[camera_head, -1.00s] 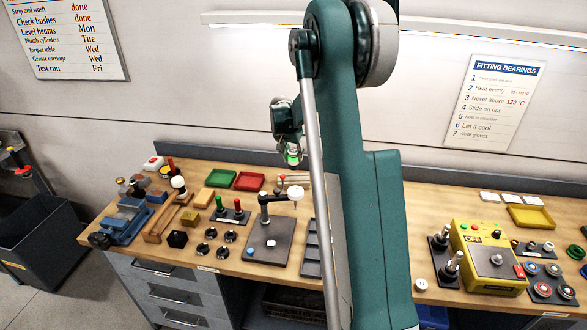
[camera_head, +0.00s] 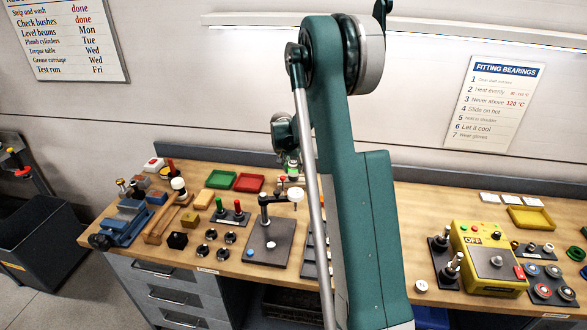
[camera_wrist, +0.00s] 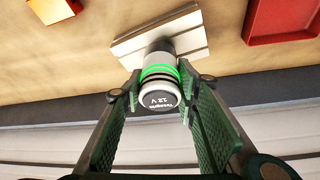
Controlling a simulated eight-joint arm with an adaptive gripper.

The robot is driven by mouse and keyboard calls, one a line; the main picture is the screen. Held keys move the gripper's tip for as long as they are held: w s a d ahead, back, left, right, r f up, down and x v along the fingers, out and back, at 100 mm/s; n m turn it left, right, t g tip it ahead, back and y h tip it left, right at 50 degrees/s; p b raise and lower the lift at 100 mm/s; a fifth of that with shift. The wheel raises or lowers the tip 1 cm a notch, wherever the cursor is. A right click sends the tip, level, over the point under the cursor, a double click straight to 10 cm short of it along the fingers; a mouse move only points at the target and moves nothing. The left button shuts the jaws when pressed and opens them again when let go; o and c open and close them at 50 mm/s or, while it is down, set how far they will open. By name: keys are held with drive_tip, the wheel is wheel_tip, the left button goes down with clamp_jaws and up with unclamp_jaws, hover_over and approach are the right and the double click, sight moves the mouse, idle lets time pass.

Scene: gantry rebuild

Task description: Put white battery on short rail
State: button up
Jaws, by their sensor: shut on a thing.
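My gripper (camera_wrist: 160,100) is shut on a battery (camera_wrist: 158,92). It is a white-grey cylinder with bright green bands and "12 V" on its dark end, which faces the wrist camera. In the wrist view its far end overlaps a pale grooved block (camera_wrist: 193,40), which looks like a rail. I cannot tell whether they touch. In the head view the battery (camera_head: 293,168) shows as a small green-banded thing below my wrist, over the back of the bench. My arm hides part of the bench to its right.
A red tray (camera_head: 249,182) and a green tray (camera_head: 221,179) lie left of my gripper. A post with a white knob (camera_head: 295,195) stands on a grey plate (camera_head: 262,250) in front. A yellow control box (camera_head: 487,259) stands at the right. The back wall is close behind.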

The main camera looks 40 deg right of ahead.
drive_tip(key=shift+f, duration=0.35)
drive_tip(key=o, duration=1.1)
drive_tip(key=shift+r, duration=0.1)
drive_tip(key=shift+r, duration=0.1)
drive_tip(key=shift+v, duration=6.05)
drive_tip(key=shift+d, duration=0.1)
drive_tip(key=shift+r, duration=0.1)
